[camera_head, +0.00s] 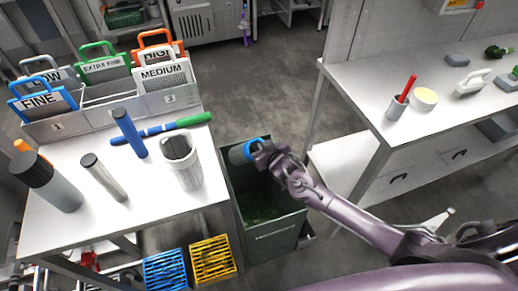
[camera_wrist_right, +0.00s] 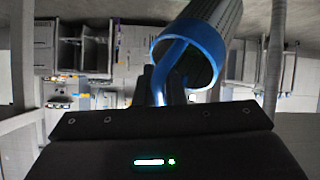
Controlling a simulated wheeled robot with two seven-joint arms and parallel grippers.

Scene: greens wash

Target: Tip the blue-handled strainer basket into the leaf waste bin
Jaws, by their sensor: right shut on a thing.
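The blue-handled strainer basket (camera_head: 239,153) is a grey cylinder with a blue rim and handle. My right gripper (camera_head: 262,154) is shut on its blue handle and holds it tilted on its side over the leaf waste bin. In the right wrist view, the basket (camera_wrist_right: 222,22) points up and away, with its blue rim facing the camera. The dark green leaf waste bin (camera_head: 274,237) stands on the floor right of the left table, with green leaves at its bottom. Whether anything is still inside the basket cannot be seen. My left gripper is not in view.
The left table (camera_head: 150,205) holds a white perforated cylinder (camera_head: 182,165), several bottle-like cylinders and a rack of labelled screens (camera_head: 45,98). Blue and yellow crates (camera_head: 212,259) sit below. The right table (camera_head: 375,95) holds a cup with a red-handled tool (camera_head: 398,105).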

